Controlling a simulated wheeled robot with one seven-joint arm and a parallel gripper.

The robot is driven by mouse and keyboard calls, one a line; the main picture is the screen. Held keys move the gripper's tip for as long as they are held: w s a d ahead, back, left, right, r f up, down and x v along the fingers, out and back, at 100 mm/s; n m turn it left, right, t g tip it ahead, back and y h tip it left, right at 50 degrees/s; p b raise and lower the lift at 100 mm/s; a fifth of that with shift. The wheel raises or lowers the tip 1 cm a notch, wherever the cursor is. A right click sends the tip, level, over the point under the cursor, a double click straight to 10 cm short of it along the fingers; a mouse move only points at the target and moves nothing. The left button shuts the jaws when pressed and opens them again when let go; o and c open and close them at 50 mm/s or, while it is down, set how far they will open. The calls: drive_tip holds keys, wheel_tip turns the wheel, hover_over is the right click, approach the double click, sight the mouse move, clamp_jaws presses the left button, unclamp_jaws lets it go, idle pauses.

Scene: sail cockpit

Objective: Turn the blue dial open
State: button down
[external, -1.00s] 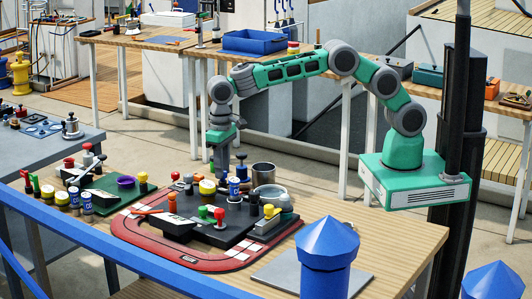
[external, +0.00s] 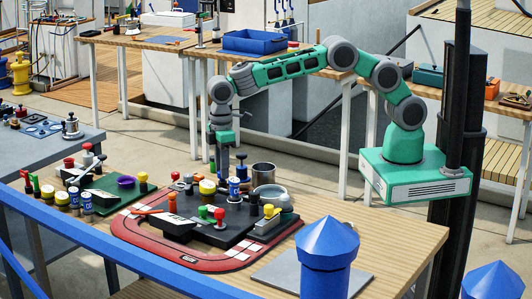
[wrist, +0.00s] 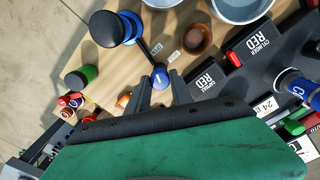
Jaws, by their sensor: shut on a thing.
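The blue dial (wrist: 161,78) is a small round blue knob with a white mark on top, low in the workspace. In the wrist view it sits between the fingertips of my gripper (wrist: 159,86), which is shut on it. In the external view my gripper (external: 223,172) points straight down among the crowded items on the wooden table. The dial cannot be made out there.
A black knob on a blue base (wrist: 107,28) and a green-sided black knob (wrist: 82,75) rise nearby. The table's right side is mostly clear.

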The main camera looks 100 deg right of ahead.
drive_tip(key=shift+n, duration=0.6)
drive_tip(key=shift+r, duration=0.1)
drive_tip(key=c, duration=1.1)
unclamp_jaws()
wheel_tip(320, 180, up, 7)
drive_tip(key=shift+b, duration=0.4)
drive_tip(key=shift+r, duration=0.35)
